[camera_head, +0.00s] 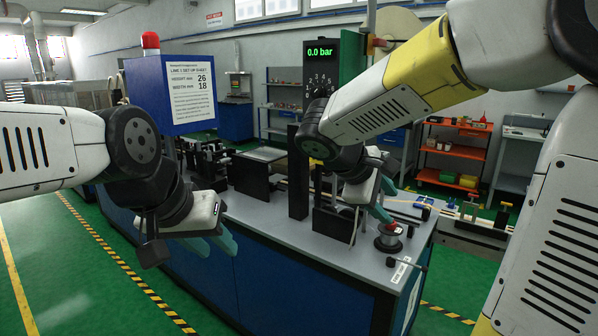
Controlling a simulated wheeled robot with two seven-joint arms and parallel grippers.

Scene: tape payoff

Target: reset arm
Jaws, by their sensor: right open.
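My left gripper (213,244) hangs in front of the bench's near side, at the left of the head view. Its teal fingers point down and to the right, seen at a slant. The gap between them is not clear, and I see nothing held. My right gripper (383,201) is over the right part of the bench, with its teal fingers apart and empty. A small spool with a red top (389,233) stands on the bench just below and right of the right gripper. My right forearm hides part of the machine behind it.
The grey-topped blue bench (300,242) carries dark fixtures (250,176) and a gauge panel reading 0.0 bar (320,52). A blue cabinet with a setup sheet (190,93) and red lamp stands left. Orange shelves (455,160) are behind. Green floor (90,290) is clear at left.

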